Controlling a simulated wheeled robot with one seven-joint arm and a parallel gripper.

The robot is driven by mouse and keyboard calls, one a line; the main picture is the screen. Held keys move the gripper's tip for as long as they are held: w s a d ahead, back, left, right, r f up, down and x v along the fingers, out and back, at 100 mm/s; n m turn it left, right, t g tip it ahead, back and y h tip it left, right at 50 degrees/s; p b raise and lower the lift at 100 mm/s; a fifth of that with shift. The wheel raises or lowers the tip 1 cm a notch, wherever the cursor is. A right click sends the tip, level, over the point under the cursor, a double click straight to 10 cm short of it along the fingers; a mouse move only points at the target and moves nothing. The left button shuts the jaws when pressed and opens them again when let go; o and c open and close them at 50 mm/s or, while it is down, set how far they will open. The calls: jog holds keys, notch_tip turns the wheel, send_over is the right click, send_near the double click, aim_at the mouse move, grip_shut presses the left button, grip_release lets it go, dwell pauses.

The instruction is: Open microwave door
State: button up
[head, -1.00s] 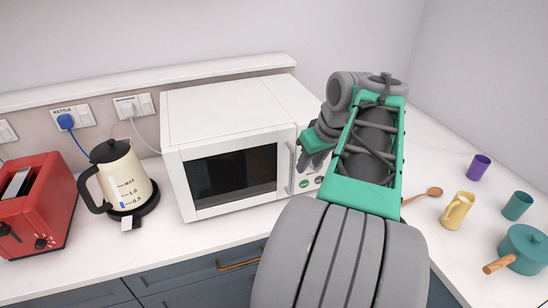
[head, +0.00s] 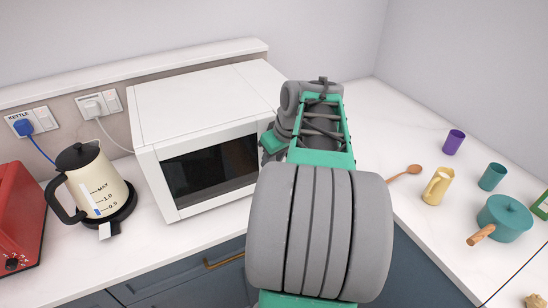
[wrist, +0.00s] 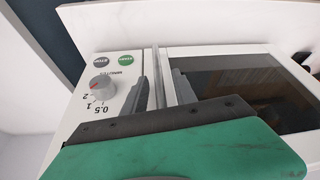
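The white microwave (head: 205,95) stands on the counter, with its dark-windowed door (head: 210,172) looking closed. The door also shows in the wrist view (wrist: 292,83). Its upright handle (wrist: 166,72) runs between the window and the control panel. In the wrist view, my gripper (wrist: 161,90) has one grey finger on each side of the handle. In the head view my arm covers the handle and control panel, and my gripper (head: 272,145) is at the door's right edge.
A cream kettle (head: 97,185) stands left of the microwave, with a red toaster (head: 18,220) beyond it. To the right are a wooden spoon (head: 405,172), a yellow jug (head: 438,186), a purple cup (head: 453,142), a teal cup (head: 492,177) and a teal pan (head: 505,215).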

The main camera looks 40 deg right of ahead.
grip_shut()
dwell(1.3)
